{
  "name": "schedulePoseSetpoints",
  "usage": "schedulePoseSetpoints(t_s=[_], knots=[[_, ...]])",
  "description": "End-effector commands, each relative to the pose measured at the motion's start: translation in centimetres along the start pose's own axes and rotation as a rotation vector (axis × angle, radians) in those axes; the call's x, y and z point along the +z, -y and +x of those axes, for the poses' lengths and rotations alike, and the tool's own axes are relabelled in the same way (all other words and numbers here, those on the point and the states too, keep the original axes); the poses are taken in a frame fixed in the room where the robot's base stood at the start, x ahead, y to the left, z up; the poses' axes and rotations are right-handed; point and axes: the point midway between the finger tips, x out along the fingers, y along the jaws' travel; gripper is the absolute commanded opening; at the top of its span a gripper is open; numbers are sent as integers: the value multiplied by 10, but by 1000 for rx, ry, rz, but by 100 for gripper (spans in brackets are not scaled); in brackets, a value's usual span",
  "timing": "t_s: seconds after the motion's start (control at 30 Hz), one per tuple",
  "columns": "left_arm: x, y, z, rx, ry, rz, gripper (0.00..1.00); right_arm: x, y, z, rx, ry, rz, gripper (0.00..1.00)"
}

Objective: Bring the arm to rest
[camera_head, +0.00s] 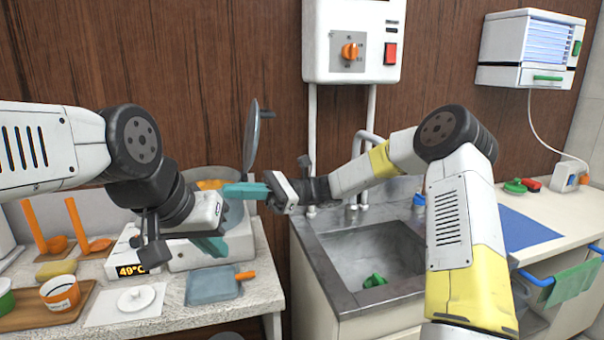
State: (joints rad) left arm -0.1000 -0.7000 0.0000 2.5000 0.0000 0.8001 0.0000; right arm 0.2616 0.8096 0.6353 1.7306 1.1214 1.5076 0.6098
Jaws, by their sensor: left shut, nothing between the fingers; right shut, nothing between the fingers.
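My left arm reaches in from the left. My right arm bends in from the right. Its gripper (240,191) is also shut and empty, pointing left, a little above the left one and in front of the grey round disc (252,135). The two grippers are close together in the picture; I cannot tell the gap in depth. The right forearm passes in front of the sink's back edge.
The scale's display (131,270) reads 49°C. A sink (372,262) holds a green item. A blue mat (525,229) lies on the right counter.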

Motion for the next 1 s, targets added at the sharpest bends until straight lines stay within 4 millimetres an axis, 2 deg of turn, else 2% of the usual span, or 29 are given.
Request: schedulePoseSetpoints(t_s=[0.03,0.1,0.27,0.43,0.57,0.8,1.0], knots=[[0,0,0,0,0,0,0,0,-15,8,46,-102,-36,0],[0,0,0,0,0,0,0,-6,-38,13,109,-250,-93,0],[0,0,0,0,0,0,0,-15,-86,2,254,-574,-240,0],[0,0,0,0,0,0,0,-9,-132,-29,403,-888,-413,0],[0,0,0,0,0,0,0,5,-163,-60,514,-1108,-549,0],[0,0,0,0,0,0,0,46,-217,-118,711,-1469,-808,0],[0,0,0,0,0,0,0,76,-253,-152,841,-1684,-987,0]])
